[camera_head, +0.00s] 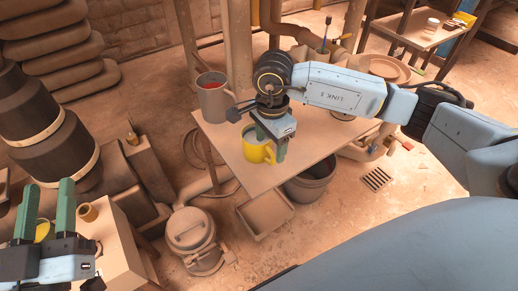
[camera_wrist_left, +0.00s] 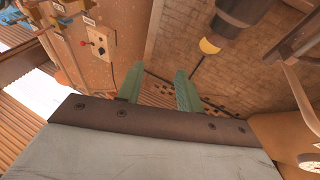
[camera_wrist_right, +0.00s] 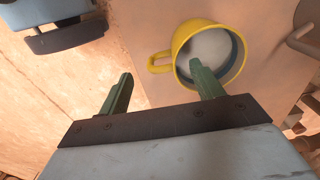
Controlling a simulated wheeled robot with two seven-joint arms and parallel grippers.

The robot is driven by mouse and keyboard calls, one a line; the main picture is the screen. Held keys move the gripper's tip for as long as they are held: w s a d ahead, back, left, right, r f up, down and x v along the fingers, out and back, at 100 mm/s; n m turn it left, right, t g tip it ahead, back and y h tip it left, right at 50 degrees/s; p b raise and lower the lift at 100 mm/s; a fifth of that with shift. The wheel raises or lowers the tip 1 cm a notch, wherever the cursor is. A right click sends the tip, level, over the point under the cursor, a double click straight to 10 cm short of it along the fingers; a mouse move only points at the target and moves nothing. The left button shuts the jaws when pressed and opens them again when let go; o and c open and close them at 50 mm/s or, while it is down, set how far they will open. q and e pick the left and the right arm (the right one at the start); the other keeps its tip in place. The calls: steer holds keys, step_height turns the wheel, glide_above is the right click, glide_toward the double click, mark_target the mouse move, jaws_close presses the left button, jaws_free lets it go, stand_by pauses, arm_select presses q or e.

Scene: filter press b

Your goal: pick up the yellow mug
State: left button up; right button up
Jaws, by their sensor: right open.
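The yellow mug (camera_head: 255,150) stands upright on the small table (camera_head: 227,146), near its middle. In the right wrist view the mug (camera_wrist_right: 179,48) shows from above, pale inside, its handle (camera_wrist_right: 158,62) pointing left. My right gripper (camera_wrist_right: 160,84) is open at the mug. One finger overlaps the mug's near rim and the other is left of it, with the handle beyond the gap between them. I cannot tell whether a finger touches the mug or reaches inside. My left gripper (camera_head: 47,190) is open and empty at the far left, away from the table.
A large grey mug (camera_head: 214,102) with red contents stands at the table's back left. Plates (camera_head: 384,67) lie at the back right. A dark bucket (camera_head: 311,184) and a shallow tray (camera_head: 264,214) are below the table. Dark stacked cylinders (camera_head: 40,120) stand at left.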

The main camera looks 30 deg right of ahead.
mark_target(269, 150)
steer(key=shift+f+b, duration=0.3)
steer(key=shift+f, duration=0.2)
arm_select(q)
steer(key=shift+s+a+r+t+h+b, duration=0.1)
steer(key=shift+s+r+t+h+b, duration=0.15)
steer(key=shift+s+r+t+b, duration=0.45)
steer(key=shift+s+a+r+t+h+b, duration=0.1)
steer(key=shift+s+r+t+h, duration=0.25)
steer(key=shift+r+t, duration=0.6)
steer(key=shift+s+r+t+h+b, duration=0.2)
steer(key=shift+s+r+t+b, duration=0.2)
steer(key=shift+s+r+t, duration=0.4)
arm_select(e)
steer(key=shift+w+f, duration=0.1)
steer(key=shift+f, duration=2.1)
arm_select(q)
steer(key=shift+w+f, duration=0.1)
steer(key=shift+w, duration=0.2)
arm_select(e)
jaws_close()
steer(key=shift+r, duration=0.1)
